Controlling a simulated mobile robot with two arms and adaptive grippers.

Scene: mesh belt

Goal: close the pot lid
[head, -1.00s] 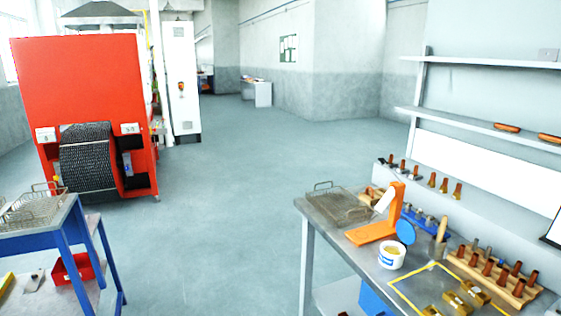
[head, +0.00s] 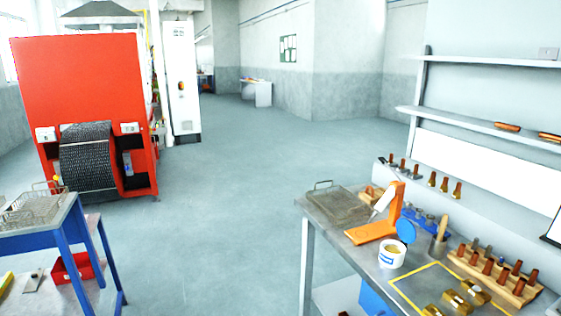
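A small white pot (head: 391,254) with a blue band stands on the workbench at the right. Its top is open and something yellowish shows inside. A round blue lid (head: 406,230) stands upright at the pot's back right edge, just right of the orange stand; whether it is hinged to the pot I cannot tell. Neither of my grippers shows in the head view.
On the grey workbench (head: 345,252) are an orange stand (head: 372,233), a wire basket (head: 336,205), a cup with a wooden handle (head: 439,245), a wooden rack (head: 490,272) and brass blocks (head: 457,302). A blue table (head: 62,222) stands left. The floor (head: 220,200) between is clear.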

